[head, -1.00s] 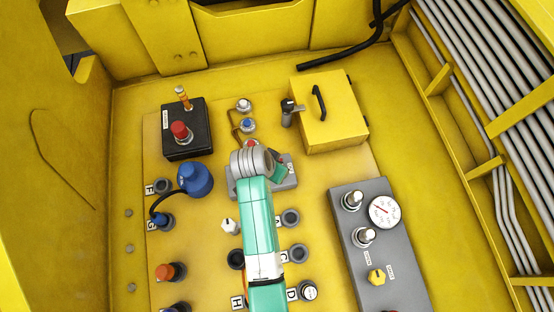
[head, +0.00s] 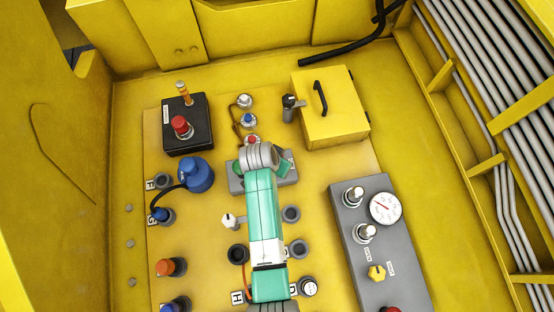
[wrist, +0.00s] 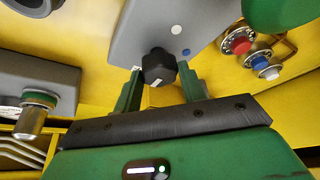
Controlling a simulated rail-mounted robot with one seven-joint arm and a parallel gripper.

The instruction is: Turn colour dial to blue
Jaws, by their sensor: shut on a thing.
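The colour dial (wrist: 160,66) is a dark faceted knob on a grey box (wrist: 140,30), seen in the wrist view. A white mark shows on the knob's edge nearest the gripper body. A white dot (wrist: 176,30) and a blue dot (wrist: 186,52) sit on the box face beyond and to the right of the knob. My gripper (wrist: 159,80) has its two green fingers on either side of the knob and is shut on it. In the head view the grey box (head: 238,184) lies under my arm, which hides the dial.
Red, blue and white buttons (wrist: 250,55) stand close to the box. In the head view, a yellow box with a black handle (head: 335,110) is at upper right, a black box (head: 187,124) at left, and a grey gauge panel (head: 350,215) at right.

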